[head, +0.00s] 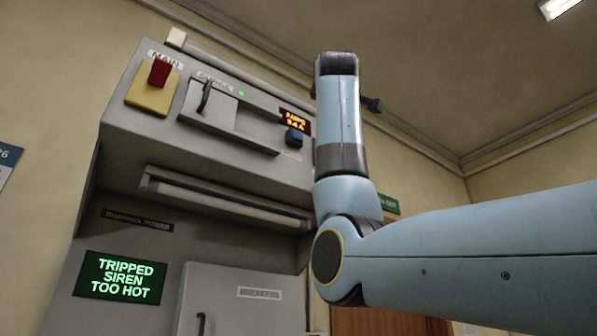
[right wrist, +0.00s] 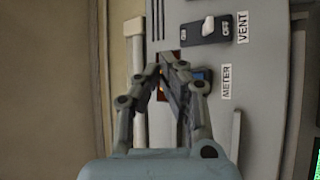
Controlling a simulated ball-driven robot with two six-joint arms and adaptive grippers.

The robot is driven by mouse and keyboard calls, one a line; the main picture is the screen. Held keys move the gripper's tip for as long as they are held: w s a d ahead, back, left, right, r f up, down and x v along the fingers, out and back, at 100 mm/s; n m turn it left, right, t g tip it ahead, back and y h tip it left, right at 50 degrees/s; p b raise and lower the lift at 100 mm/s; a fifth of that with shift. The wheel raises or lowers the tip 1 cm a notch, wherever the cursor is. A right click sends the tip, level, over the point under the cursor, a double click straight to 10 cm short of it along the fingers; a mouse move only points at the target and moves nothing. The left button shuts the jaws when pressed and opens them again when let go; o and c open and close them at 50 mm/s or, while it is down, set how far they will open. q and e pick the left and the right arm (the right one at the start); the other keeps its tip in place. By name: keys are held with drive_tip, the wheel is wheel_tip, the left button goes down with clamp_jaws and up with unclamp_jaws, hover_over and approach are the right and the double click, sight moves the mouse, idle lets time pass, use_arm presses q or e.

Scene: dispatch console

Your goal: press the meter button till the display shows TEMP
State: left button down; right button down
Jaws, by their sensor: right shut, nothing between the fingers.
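The meter display (head: 295,122) is a small dark panel with two amber lines on the upper console; the top line may read AMPS, but it is too small to be sure. The blue meter button (head: 294,138) sits just below it. In the right wrist view, the button (right wrist: 204,75) is partly behind a finger, beside the METER label (right wrist: 226,82). My right gripper (right wrist: 172,66) is shut and empty, its fingertips in front of the display and left of the button. Contact cannot be told. In the head view its fingers are hidden. My left gripper is not in view.
A red MAIN switch (head: 159,72) and a handled cover (head: 207,104) are left of the display. A green screen (head: 120,278) reads TRIPPED, SIREN, TOO HOT. A ledge (head: 228,199) juts out below.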

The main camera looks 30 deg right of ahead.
sight(298, 136)
drive_tip(key=w+p, duration=0.5)
drive_tip(key=w, duration=0.3)
drive_tip(key=shift+w+a, duration=0.4)
drive_tip(key=shift+p, duration=0.35)
idle(0.8)
drive_tip(key=shift+w, duration=0.4)
drive_tip(key=shift+w+p, duration=0.35)
drive_tip(key=shift+p, duration=0.3)
idle(0.6)
drive_tip(key=shift+s+b, duration=0.6)
drive_tip(key=shift+s, duration=0.15)
